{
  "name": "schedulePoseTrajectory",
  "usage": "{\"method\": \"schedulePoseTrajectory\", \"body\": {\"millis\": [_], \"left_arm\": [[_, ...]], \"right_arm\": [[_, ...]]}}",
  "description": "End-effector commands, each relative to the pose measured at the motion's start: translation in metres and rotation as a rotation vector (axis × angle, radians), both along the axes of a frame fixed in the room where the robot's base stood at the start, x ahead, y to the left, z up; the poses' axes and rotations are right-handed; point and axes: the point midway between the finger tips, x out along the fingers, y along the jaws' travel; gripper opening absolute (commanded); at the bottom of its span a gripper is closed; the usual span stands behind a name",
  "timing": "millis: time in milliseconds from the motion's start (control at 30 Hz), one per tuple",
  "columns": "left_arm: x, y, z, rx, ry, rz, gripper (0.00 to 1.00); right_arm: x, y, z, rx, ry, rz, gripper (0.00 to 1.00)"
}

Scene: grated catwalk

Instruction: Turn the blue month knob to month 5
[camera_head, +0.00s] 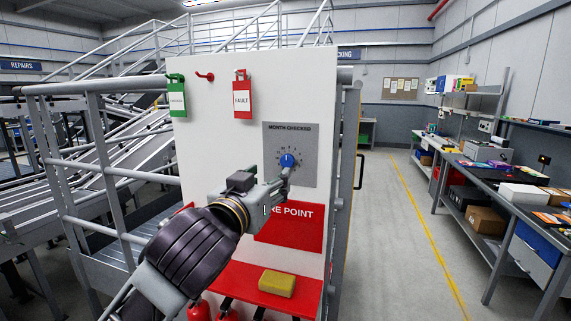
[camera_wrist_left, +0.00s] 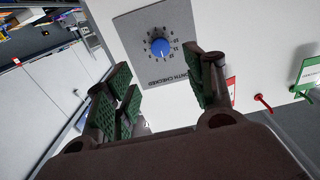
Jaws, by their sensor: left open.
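The blue month knob (camera_head: 287,160) sits on a grey plate (camera_head: 307,170) headed "MONTH CHECKED" on a white panel, with a ring of small numbers around it. In the left wrist view the knob (camera_wrist_left: 161,48) shows whole, with a light pointer mark; the number it points at is too small to tell. My left gripper (camera_head: 284,180) is just in front of and slightly below the knob in the head view. In the wrist view its green-padded fingers (camera_wrist_left: 160,76) are open and empty, with the knob framed beyond them and apart from them. My right gripper is not in view.
A green tag (camera_head: 177,99), a red hook (camera_head: 206,76) and a red "FAULT" tag (camera_head: 242,98) are on the panel's upper part. A yellow sponge-like block (camera_head: 277,284) lies on a red shelf (camera_head: 245,286) below. Grey railings (camera_head: 100,160) stand at left; the aisle at right is clear.

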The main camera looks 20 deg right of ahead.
Motion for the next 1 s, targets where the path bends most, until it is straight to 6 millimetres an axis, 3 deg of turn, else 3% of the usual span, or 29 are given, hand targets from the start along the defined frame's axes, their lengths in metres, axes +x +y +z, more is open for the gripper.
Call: {"method": "schedulePoseTrajectory", "body": {"millis": [1000], "left_arm": [[0.081,-0.055,0.001,0.001,0.001,0.001,0.54]], "right_arm": [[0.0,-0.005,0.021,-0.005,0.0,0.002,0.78]]}}
